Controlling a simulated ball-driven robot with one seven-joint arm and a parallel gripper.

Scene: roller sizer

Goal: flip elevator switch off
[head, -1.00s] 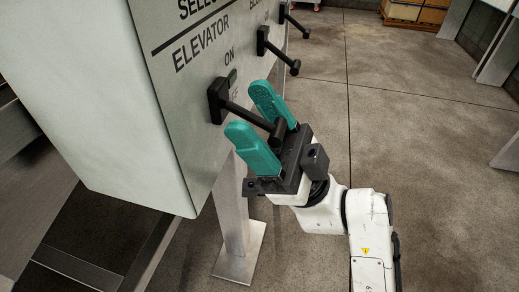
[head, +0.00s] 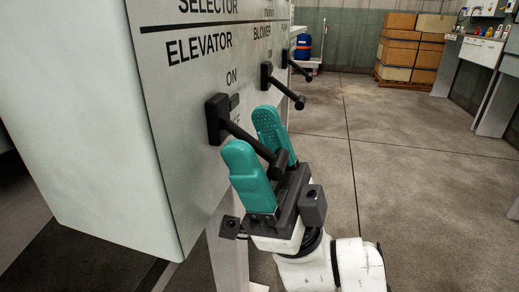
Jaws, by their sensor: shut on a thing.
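The elevator switch (head: 247,138) is a black lever on a black base plate, on the grey panel under the word ELEVATOR. Its handle sticks out from the panel toward the lower right and ends in a thick round knob. ON is printed above it; the lower label is mostly hidden by the lever and a finger. My gripper (head: 254,135) has two teal fingers, one on each side of the handle, and is shut on it. The exact contact between the fingers is partly hidden.
The blower lever (head: 285,90) and another black lever (head: 298,67) stick out farther along the panel (head: 175,95). Stacked boxes (head: 412,45) and a blue barrel (head: 304,45) stand at the back. The concrete floor on the right is clear.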

